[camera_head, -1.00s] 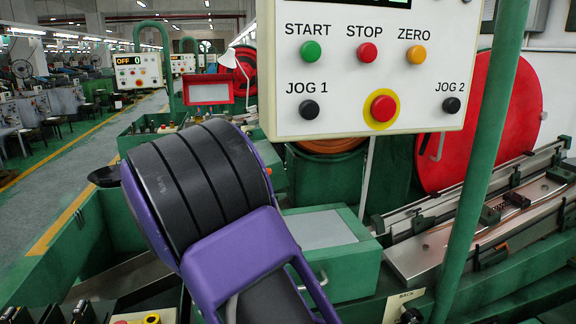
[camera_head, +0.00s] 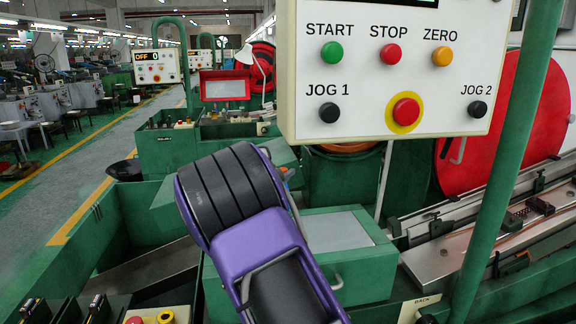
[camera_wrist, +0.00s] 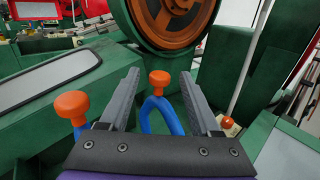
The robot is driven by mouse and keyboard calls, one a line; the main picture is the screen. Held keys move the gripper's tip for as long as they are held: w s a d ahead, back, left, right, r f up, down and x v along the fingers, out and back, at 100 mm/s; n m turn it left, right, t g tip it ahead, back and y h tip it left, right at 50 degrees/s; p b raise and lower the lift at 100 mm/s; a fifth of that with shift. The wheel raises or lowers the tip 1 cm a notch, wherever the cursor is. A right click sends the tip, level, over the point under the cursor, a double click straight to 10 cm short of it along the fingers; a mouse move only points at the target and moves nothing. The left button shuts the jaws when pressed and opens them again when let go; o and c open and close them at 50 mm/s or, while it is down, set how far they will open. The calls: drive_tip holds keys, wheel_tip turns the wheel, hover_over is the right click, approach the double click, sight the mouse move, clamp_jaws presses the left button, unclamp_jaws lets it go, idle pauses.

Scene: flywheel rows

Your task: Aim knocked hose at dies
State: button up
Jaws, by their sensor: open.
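In the wrist view a blue hose with an orange nozzle (camera_wrist: 160,79) stands between the fingers of my gripper (camera_wrist: 160,75). The fingers are open, with a visible gap on each side of the hose. A second blue hose with an orange nozzle (camera_wrist: 72,105) is outside the left finger, partly hidden by the gripper. Which hose is the knocked one I cannot tell. In the head view my purple arm hides the gripper; a small bit of orange and blue (camera_head: 288,174) shows beside it. I cannot make out the dies for certain.
A control panel (camera_head: 365,85) on a green post (camera_head: 510,150) hangs at upper right. A green box with a grey lid (camera_head: 340,233) is right of my arm. An orange wheel (camera_wrist: 170,18) stands beyond the fingers. The aisle (camera_head: 60,185) at left is clear.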

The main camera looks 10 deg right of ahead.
drive_tip(key=x, duration=0.5)
drive_tip(key=shift+w+d, duration=0.15)
drive_tip(key=shift+w, duration=0.1)
clamp_jaws()
idle(1.2)
